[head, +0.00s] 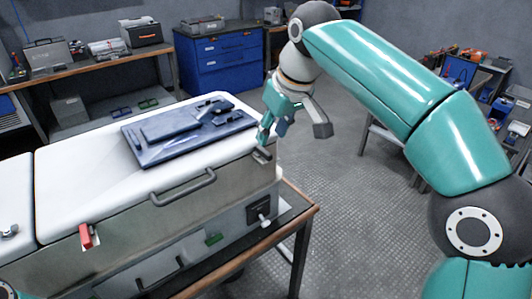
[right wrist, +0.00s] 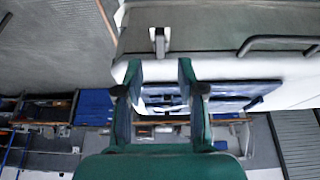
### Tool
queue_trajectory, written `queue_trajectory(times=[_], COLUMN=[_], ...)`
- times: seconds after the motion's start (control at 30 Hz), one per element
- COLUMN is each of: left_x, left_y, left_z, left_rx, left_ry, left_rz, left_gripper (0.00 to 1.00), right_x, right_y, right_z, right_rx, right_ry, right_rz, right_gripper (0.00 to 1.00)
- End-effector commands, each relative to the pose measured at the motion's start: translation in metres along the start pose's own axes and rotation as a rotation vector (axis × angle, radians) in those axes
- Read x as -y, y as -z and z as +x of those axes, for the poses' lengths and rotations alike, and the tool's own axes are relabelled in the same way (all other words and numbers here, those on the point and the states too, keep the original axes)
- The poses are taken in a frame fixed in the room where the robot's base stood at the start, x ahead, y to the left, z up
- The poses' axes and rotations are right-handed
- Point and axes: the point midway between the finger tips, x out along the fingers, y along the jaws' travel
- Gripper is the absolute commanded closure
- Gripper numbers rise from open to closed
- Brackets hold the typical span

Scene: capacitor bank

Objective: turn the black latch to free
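The black latch (head: 262,154) is a small dark lever on the upper front edge of the grey and white bank (head: 80,185), near its right corner. In the right wrist view the latch (right wrist: 160,42) shows beyond the fingertips, lined up with the gap between them. My right gripper (head: 265,138) is just above and beside the latch in the head view. In the right wrist view its two fingers (right wrist: 159,68) are apart with nothing between them, and a gap shows between the fingertips and the latch. My left gripper is not in view.
A red latch (head: 87,236) and a grey bar handle (head: 183,188) sit on the same front. A blue panel (head: 165,145) with dark parts lies on the white lid. A bench edge (head: 312,208) runs below.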

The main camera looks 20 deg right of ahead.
Motion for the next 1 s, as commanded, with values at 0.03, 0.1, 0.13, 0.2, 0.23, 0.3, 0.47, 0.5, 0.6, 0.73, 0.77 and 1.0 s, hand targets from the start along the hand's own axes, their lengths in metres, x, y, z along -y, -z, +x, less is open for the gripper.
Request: queue_trajectory(times=[0.03, 0.1, 0.13, 0.2, 0.23, 0.3, 0.47, 0.5, 0.6, 0.73, 0.77, 1.0], left_x=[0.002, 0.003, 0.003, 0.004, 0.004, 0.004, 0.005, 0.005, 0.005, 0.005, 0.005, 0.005], left_y=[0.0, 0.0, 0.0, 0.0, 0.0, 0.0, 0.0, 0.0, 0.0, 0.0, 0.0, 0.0], left_z=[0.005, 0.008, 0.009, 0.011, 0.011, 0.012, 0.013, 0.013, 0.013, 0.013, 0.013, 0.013], left_rx=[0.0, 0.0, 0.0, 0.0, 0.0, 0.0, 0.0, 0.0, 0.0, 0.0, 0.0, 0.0], left_ry=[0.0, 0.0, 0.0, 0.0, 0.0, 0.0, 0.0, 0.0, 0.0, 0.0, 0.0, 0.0], left_rz=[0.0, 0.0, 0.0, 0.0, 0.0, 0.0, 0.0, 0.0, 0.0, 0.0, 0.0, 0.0], left_gripper=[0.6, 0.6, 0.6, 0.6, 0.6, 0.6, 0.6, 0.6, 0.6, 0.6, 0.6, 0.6], right_x=[0.0, 0.0, 0.0, 0.0, 0.0, 0.0, 0.0, 0.0, 0.0, -0.001, -0.001, -0.001], right_y=[-0.002, -0.002, -0.001, -0.001, -0.001, -0.001, 0.0, 0.0, 0.0, 0.0, -0.001, -0.001], right_z=[0.014, 0.027, 0.031, 0.041, 0.045, 0.051, 0.059, 0.059, 0.06, 0.059, 0.059, 0.059], right_rx=[0.004, 0.004, 0.003, 0.003, 0.002, 0.002, 0.001, 0.001, 0.001, 0.0, 0.0, 0.0], right_ry=[0.0, 0.001, 0.001, 0.001, 0.0, 0.0, 0.0, 0.0, 0.0, 0.0, 0.0, 0.0], right_rz=[0.001, 0.0, 0.0, 0.0, 0.0, 0.001, 0.001, 0.001, 0.002, 0.002, 0.002, 0.002], right_gripper=[0.61, 0.61, 0.61, 0.61, 0.61, 0.61, 0.61, 0.61, 0.61, 0.61, 0.66, 1.0])
